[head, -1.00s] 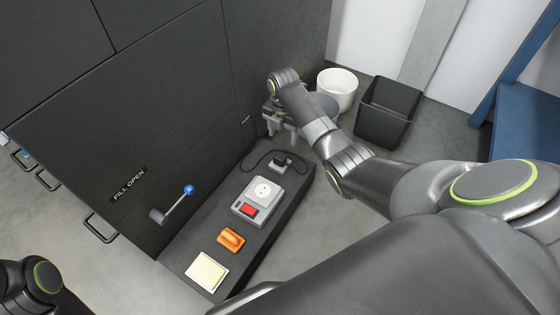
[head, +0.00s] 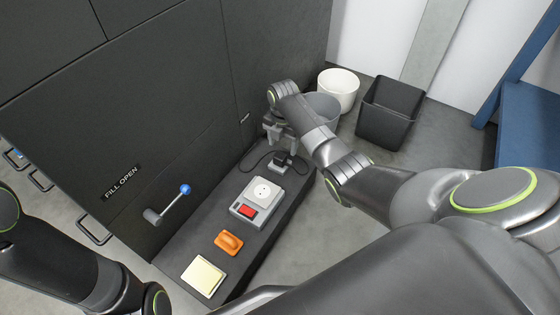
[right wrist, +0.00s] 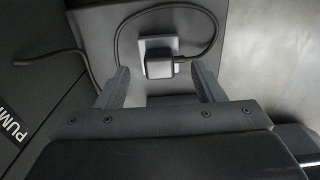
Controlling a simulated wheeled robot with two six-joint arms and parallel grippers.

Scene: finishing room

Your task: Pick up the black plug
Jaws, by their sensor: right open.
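The black plug (head: 281,160) stands on a small pale plate (head: 277,168) at the far end of the dark ledge. Its black cable (head: 257,158) curves away beside it. In the right wrist view the plug (right wrist: 158,66) lies beyond the fingertips, roughly midway between them, with the cable looping to the right. My right gripper (head: 281,145) is open and empty, just above and behind the plug; its spread fingers show in the right wrist view (right wrist: 162,84). My left arm shows at the lower left, but its gripper jaws are not visible.
On the ledge (head: 222,258) are a grey socket box with a red switch (head: 257,202), an orange block (head: 228,242) and a yellow pad (head: 203,276). A blue-knobbed lever (head: 173,204) sticks out from the dark cabinet. Bins, including a black one (head: 388,112), stand behind.

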